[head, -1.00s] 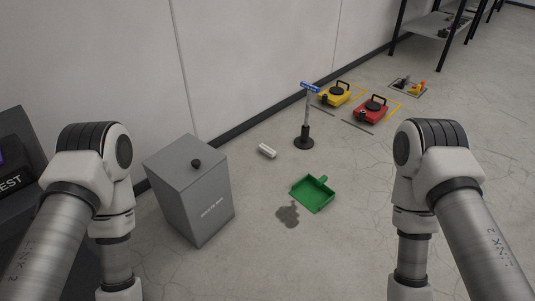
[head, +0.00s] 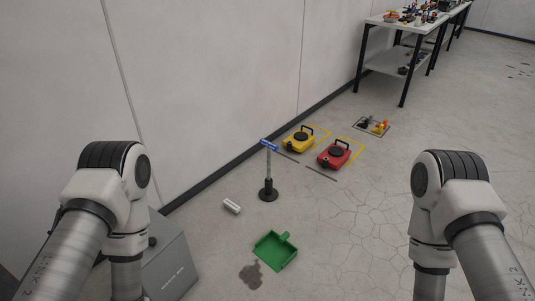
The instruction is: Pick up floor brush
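My two arms show at the left and right, but neither gripper is in view.
A grey bin (head: 171,262) stands at lower left, partly behind my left arm. A floor tray (head: 372,126) and a loaded workbench (head: 405,27) are farther back. The cracked floor at right is clear.

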